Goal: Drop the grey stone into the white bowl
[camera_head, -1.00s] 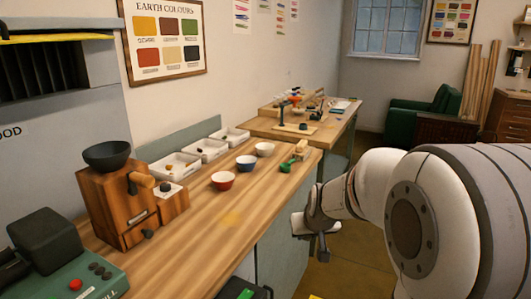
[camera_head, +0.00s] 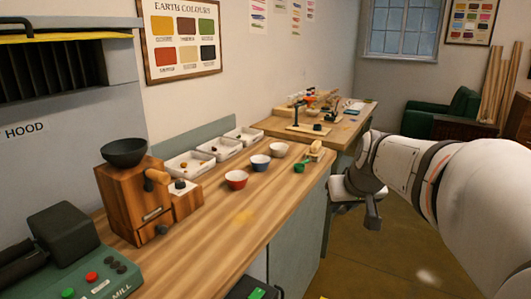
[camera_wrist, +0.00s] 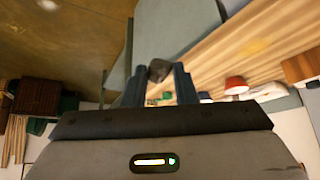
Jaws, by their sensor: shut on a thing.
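The white bowl (camera_head: 279,150) stands on the wooden bench in the head view, just beyond the blue bowl (camera_head: 261,162) and the red bowl (camera_head: 236,179). My gripper (camera_head: 372,212) is in the air to the right of the bench edge, apart from the bowls. In the wrist view my gripper (camera_wrist: 160,76) is shut on the dark grey stone (camera_wrist: 159,69), held between the fingertips. The stone cannot be made out in the head view.
White trays (camera_head: 190,165) line the wall behind the bowls. A wooden grinder (camera_head: 140,205) and a green mill (camera_head: 95,270) stand at left. A green-handled tool (camera_head: 300,167) lies near the bench edge. The front bench top is clear.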

